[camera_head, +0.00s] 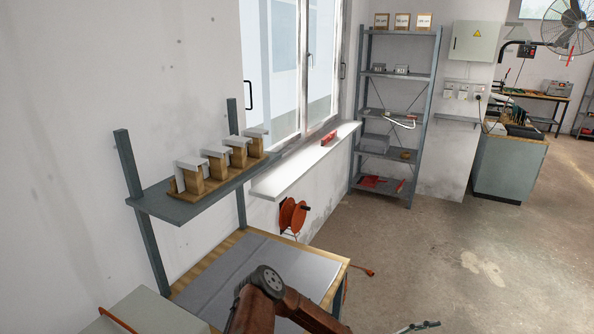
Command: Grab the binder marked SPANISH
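I cannot make out a binder marked SPANISH in the head view, and no lettering with that word is legible. A reddish-brown jointed arm, apparently mine, rises at the bottom centre in front of the workbench. A small grey piece at the bottom edge, right of it, looks like the tip of my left gripper (417,326). It is over bare floor, with the rest cut off by the frame, so its opening cannot be judged. My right gripper is not in view.
A workbench with a grey mat (222,285) stands at lower left. Above it, a grey shelf (160,206) carries several wood-and-white blocks. A windowsill (285,180) holds a red item. A metal rack (366,110) with small boxes stands behind. Open floor (450,240) lies right.

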